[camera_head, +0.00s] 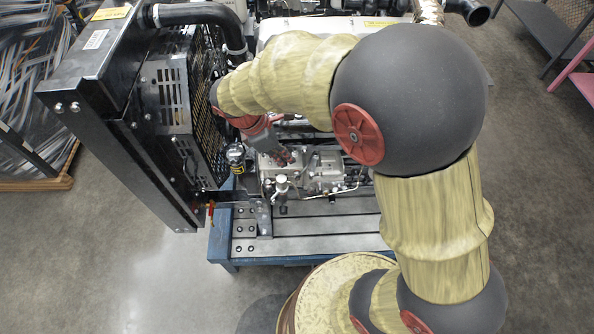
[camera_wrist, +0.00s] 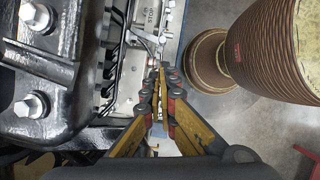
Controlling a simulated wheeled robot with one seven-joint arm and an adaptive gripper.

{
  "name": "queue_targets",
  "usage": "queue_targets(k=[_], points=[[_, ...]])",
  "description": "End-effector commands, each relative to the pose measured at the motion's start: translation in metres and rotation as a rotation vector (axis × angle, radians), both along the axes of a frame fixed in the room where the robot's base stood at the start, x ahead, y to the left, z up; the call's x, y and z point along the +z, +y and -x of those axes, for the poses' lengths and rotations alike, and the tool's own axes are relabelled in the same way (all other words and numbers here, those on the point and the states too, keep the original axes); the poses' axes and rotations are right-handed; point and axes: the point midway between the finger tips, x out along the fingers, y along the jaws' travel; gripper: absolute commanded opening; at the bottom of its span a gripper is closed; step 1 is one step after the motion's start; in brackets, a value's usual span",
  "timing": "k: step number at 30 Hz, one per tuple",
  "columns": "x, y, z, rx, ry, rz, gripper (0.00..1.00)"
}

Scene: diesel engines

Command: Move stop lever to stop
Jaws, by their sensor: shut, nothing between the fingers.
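The engine's metal pump housing (camera_head: 325,172) sits low on the engine's near side in the head view. In the head view, my gripper (camera_head: 285,158) is just above the pump's left part. Whether the fingertips touch the lever is unclear.
A black radiator frame (camera_head: 118,120) with a mesh guard stands left of my gripper. A blue stand (camera_head: 222,240) with grey rails carries the engine. Large bolts (camera_wrist: 30,105) on a black bracket are left in the wrist view. Open floor (camera_head: 130,285) lies in front.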

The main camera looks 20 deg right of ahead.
Motion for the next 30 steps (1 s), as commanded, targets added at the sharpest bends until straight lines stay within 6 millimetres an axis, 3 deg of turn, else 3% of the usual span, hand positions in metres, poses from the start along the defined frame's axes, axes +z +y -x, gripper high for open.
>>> queue_targets(k=[5,19,30], points=[[-0.010,-0.004,0.001,-0.001,0.001,0.000,0.00],[-0.080,-0.031,0.004,-0.003,0.001,0.000,0.00],[-0.093,-0.037,0.004,-0.001,-0.002,-0.001,0.00]])
